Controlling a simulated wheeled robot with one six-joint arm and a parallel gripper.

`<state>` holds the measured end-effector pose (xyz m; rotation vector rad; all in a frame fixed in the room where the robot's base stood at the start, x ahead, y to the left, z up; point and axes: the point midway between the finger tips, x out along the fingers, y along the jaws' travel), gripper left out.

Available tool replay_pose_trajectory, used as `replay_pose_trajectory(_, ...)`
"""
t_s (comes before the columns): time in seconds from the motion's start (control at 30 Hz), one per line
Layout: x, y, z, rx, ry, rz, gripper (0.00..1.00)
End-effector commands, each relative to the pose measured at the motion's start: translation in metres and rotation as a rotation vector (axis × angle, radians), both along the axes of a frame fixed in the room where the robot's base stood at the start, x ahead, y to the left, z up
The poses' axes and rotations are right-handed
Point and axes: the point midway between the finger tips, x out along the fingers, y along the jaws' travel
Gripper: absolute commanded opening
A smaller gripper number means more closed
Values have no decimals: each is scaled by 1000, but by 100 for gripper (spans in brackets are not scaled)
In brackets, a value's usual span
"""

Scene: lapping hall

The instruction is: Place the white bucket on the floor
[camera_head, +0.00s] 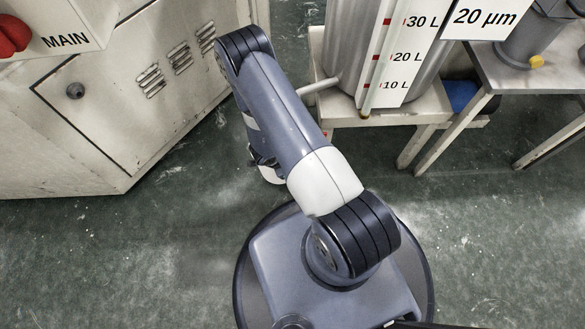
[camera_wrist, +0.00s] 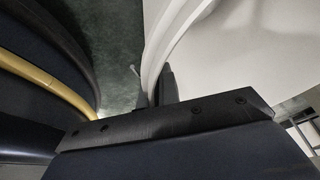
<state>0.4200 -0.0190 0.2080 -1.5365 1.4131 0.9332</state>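In the wrist view the white bucket (camera_wrist: 245,55) fills the upper right, cut off by the frame, and its pale curved rim (camera_wrist: 172,48) runs down to my gripper (camera_wrist: 158,92). A dark finger stands right against the rim, and the rim passes down beside it; my gripper appears shut on the rim. The other finger is mostly hidden. In the head view my own arm hides the gripper and nearly all of the bucket. A small white patch below the wrist there may be the bucket, but I cannot tell.
A pale cabinet (camera_head: 120,100) stands at the left. A metal tank (camera_head: 345,50) sits on a low white stand (camera_head: 390,112) at the upper right, beside a grey table (camera_head: 530,72). The green floor (camera_head: 150,240) is clear at the lower left and right.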

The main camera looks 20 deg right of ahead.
Motion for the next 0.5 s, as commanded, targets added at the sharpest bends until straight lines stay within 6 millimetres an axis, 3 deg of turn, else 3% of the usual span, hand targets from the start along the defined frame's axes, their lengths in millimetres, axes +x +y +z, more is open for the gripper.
replay_pose_trajectory(0.3, 5, -22, -1, 0, -1, -3, 0)
replay_pose_trajectory(0.5, 5, -20, -35, 0, 1, 2, 0)
